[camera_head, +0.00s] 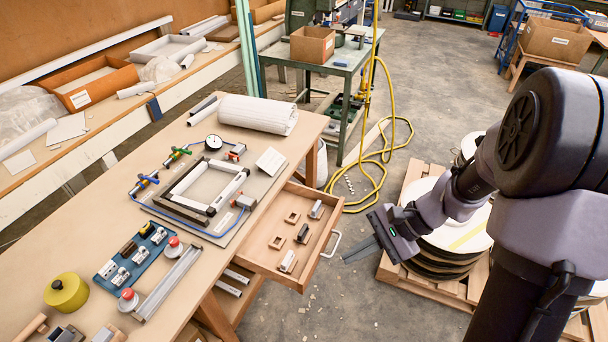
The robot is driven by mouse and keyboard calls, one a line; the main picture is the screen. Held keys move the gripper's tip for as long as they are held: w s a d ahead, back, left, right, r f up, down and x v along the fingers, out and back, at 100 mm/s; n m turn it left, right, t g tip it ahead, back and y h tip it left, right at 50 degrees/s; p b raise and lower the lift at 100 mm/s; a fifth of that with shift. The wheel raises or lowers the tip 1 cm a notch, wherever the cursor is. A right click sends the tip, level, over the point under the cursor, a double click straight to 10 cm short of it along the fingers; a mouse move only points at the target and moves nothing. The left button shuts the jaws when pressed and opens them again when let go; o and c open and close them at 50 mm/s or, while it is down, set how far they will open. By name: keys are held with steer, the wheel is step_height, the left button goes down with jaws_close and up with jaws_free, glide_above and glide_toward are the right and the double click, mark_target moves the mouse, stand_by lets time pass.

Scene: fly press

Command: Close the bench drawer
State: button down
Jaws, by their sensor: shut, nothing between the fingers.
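The bench drawer (260,244) is a wooden drawer pulled out from the right side of the wooden workbench (103,220). It holds several small blocks and square pieces. Its pale handle (332,244) is on the front panel, facing right. My gripper (347,259) is to the right of the drawer front, close to the handle in the picture. Its dark fingers point left and are together with nothing between them. I cannot tell whether the fingertips touch the handle; a small gap shows between them.
A pallet with stacked round discs (440,259) stands right of my gripper, partly behind my arm. A yellow hose (385,155) lies on the floor behind the drawer. A green metal table (345,62) stands further back. The grey floor in front of the drawer is mostly clear.

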steer(key=w+d+f+m+t+y, duration=0.1)
steer(key=d+f+m+t+y, duration=0.25)
steer(key=f, duration=0.95)
steer(key=m+t, duration=0.3)
steer(key=m, duration=0.5)
glide_toward(303, 289)
steer(key=shift+y, duration=0.35)
steer(key=w+a+f+b, duration=0.1)
steer(key=a, duration=0.1)
steer(key=w+a+f+b, duration=0.1)
steer(key=w+a+f, duration=0.1)
steer(key=shift+a+f, duration=0.15)
steer(key=shift+f, duration=0.15)
steer(key=shift+w+a, duration=0.2)
steer(key=shift+a, duration=0.1)
steer(key=shift+a+r, duration=0.1)
